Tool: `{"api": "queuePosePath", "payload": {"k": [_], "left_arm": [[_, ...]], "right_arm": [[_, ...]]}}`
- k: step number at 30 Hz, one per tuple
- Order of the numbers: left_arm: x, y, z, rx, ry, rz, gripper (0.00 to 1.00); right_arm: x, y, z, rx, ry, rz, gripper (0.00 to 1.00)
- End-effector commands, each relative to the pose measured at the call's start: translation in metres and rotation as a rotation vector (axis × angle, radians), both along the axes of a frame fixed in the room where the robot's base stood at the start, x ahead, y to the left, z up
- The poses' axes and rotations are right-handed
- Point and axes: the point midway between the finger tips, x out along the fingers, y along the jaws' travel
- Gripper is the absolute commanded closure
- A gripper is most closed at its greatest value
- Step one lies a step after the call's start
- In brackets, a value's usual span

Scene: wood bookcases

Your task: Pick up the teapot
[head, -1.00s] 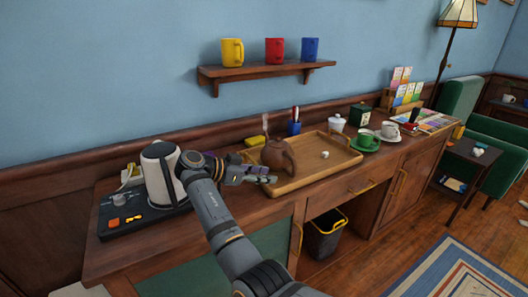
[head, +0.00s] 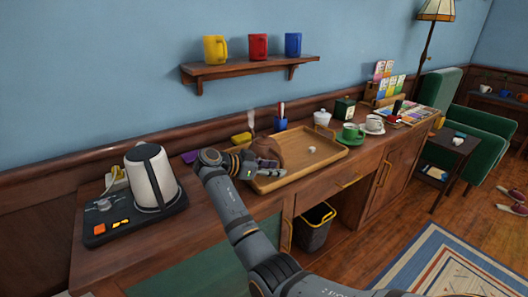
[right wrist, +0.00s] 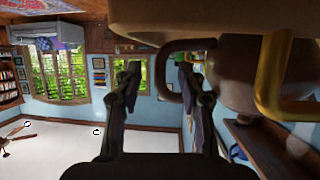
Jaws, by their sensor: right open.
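The brown teapot (head: 270,147) stands on the wooden tray (head: 318,163) on the long sideboard. In the head view, my right gripper (head: 262,168) is in front of the teapot and hides its lower part. In the right wrist view, which is upside down, the right gripper (right wrist: 165,80) is open. The teapot's dark curved handle (right wrist: 175,46) reaches into the space between its fingers, and the round teapot body (right wrist: 232,75) is to the right. I cannot tell whether a finger touches the handle. My left gripper is not in view.
A white kettle (head: 151,178) stands on a black base at the left. A shelf (head: 250,68) with mugs hangs above.

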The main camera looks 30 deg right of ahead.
Motion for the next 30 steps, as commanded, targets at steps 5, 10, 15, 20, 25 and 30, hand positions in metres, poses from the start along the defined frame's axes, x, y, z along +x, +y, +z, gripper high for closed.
{"api": "queuePosePath", "payload": {"k": [5, 10, 15, 20, 25, 30], "left_arm": [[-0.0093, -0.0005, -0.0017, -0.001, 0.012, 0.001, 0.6], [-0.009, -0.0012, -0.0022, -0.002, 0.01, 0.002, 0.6], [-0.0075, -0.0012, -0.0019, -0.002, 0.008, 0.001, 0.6], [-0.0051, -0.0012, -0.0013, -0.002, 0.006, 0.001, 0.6], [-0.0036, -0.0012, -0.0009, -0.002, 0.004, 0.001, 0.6], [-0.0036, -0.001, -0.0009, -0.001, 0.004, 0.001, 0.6]], "right_arm": [[-0.0005, -0.0165, -0.0067, -0.001, -0.001, 0.0, 0.6], [-0.0003, -0.0165, -0.0072, 0.0, -0.001, 0.001, 0.6], [-0.0003, -0.0164, -0.0072, 0.0, 0.0, 0.001, 0.79], [-0.0003, -0.0162, -0.0072, 0.0, 0.0, 0.001, 1.0], [-0.0003, -0.0161, -0.0071, 0.0, 0.0, 0.001, 1.0], [-0.0003, -0.016, -0.007, 0.0, 0.0, 0.001, 1.0]]}}
